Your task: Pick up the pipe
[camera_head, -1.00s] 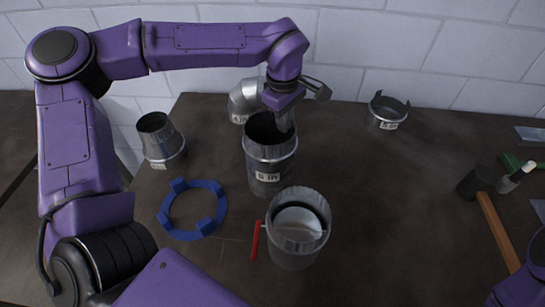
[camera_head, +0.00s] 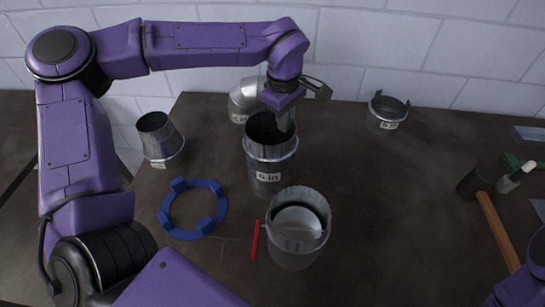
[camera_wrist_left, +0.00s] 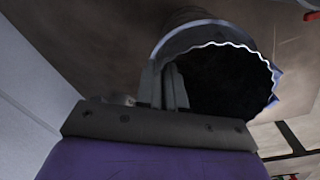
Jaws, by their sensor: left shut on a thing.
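The pipe (camera_head: 268,168) is a grey metal cylinder labelled "6 in", standing upright on the dark table with a dark open top. My left gripper (camera_head: 284,122) is above its right far rim and is shut on the pipe's wall. In the left wrist view, the gripper's fingers (camera_wrist_left: 163,88) are at the rim of the pipe (camera_wrist_left: 205,38), beside its crimped dark opening. The fingertips are partly hidden by the rim. Of my right arm, only a purple part shows at the lower right of the head view; its gripper is out of view.
A short collar (camera_head: 385,115) and a mallet (camera_head: 495,230) lie right. The table's centre right is clear.

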